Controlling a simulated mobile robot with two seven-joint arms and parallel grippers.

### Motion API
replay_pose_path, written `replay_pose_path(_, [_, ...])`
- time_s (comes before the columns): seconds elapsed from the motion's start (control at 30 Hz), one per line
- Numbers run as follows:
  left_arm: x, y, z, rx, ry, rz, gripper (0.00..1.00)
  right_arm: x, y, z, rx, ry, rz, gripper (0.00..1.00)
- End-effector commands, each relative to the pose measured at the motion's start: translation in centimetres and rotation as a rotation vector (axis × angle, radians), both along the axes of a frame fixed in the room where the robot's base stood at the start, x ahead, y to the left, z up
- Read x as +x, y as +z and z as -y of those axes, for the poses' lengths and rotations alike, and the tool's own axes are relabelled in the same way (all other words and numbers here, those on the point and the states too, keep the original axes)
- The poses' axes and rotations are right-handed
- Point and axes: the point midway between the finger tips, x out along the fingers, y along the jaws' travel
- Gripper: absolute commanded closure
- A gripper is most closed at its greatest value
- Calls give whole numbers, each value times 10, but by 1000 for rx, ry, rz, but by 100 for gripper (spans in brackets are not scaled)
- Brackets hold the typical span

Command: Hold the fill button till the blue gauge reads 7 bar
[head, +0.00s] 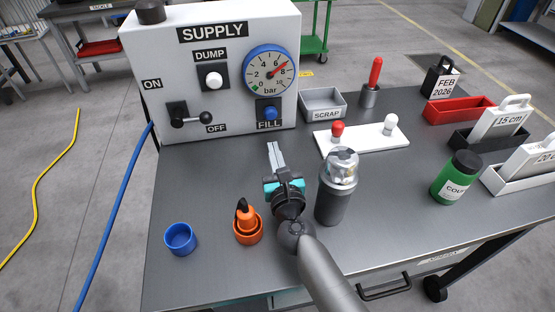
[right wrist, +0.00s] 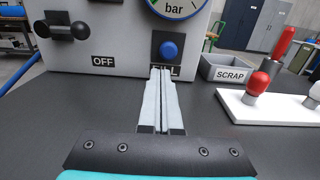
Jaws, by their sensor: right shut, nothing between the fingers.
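The white SUPPLY box (head: 215,40) stands at the back left of the table. Its blue-rimmed gauge (head: 270,70) has a red needle pointing between 6 and 8, close to 7 bar. The blue fill button (head: 270,113) is below the gauge, above the FILL label. It also shows in the right wrist view (right wrist: 169,50). My right gripper (head: 273,146) is shut and empty, pointing at the box. Its fingertips (right wrist: 161,72) appear just short of and below the button, apart from it, and partly cover the FILL label in the wrist view. My left gripper is out of view.
The white dump button (head: 213,80) and a black ON/OFF lever (head: 190,121) are left of the fill button. A grey jar (head: 335,195) stands close right of my gripper. The SCRAP tray (head: 323,104) and a white knob board (head: 362,138) are right.

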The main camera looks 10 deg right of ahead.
Motion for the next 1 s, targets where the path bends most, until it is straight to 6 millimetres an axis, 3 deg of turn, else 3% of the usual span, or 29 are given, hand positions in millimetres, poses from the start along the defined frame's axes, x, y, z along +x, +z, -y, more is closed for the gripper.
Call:
replay_pose_path(0.3, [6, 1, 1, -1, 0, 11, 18, -28, 0, 0, 0, 1, 0, 100])
replay_pose_path(1.0, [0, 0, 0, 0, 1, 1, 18, -30, 0, 0, 0, 0, 0, 100])
